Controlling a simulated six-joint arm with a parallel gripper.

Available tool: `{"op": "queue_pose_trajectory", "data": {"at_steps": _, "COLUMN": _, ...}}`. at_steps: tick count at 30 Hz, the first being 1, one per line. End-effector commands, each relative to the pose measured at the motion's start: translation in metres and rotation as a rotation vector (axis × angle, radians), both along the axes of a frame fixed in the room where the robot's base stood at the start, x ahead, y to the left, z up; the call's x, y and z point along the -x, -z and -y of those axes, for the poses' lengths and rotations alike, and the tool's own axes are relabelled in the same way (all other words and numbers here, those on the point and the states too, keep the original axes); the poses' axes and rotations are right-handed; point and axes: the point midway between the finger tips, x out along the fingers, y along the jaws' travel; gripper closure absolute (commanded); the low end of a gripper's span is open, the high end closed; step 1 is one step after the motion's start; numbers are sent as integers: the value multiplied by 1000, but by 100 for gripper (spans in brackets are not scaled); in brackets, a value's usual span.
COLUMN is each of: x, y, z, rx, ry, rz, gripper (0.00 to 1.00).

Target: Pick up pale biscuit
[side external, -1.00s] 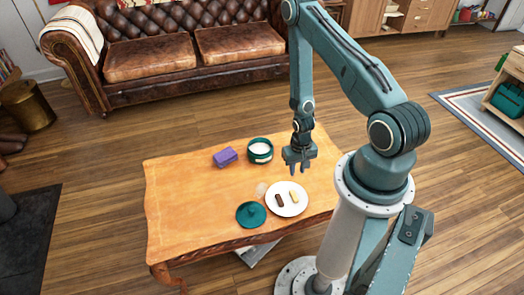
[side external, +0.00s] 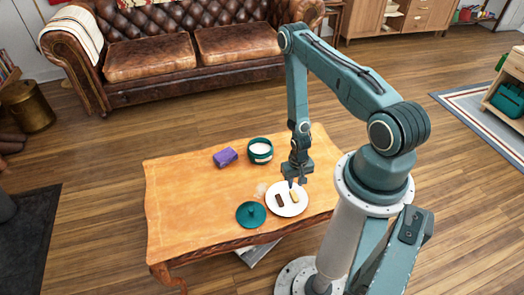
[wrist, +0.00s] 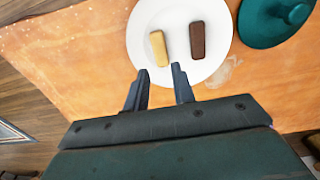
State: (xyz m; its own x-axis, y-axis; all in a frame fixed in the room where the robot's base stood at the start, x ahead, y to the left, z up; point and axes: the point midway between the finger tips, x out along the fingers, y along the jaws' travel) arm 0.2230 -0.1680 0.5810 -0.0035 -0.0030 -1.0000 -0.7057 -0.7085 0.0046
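The pale biscuit (side external: 295,196) lies on a white plate (side external: 287,210) near the front right of the wooden table. In the wrist view the pale biscuit (wrist: 159,48) lies left of a dark brown biscuit (wrist: 197,41) on the same plate (wrist: 178,72). My gripper (side external: 296,183) hangs above the back part of the plate, pointing down. In the wrist view my gripper (wrist: 160,82) has its two fingers apart with nothing between them. The pale biscuit is beyond the fingertips, roughly in line with the gap.
A teal lid (side external: 251,214) lies left of the plate. A teal canister (side external: 260,150) with white contents and a purple box (side external: 225,156) stand farther back. The left part of the table (side external: 185,210) is clear.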

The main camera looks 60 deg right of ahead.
Motion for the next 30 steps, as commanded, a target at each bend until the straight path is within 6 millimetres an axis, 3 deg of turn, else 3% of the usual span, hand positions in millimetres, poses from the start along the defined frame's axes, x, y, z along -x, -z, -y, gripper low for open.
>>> {"op": "queue_pose_trajectory", "data": {"at_steps": 15, "x": 0, "y": 13, "z": 0, "rx": 0, "ry": 0, "rz": 0, "gripper": 75}}
{"op": "queue_pose_trajectory", "data": {"at_steps": 30, "x": 0, "y": 57, "z": -2, "rx": 0, "ry": 0, "rz": 0, "gripper": 75}}
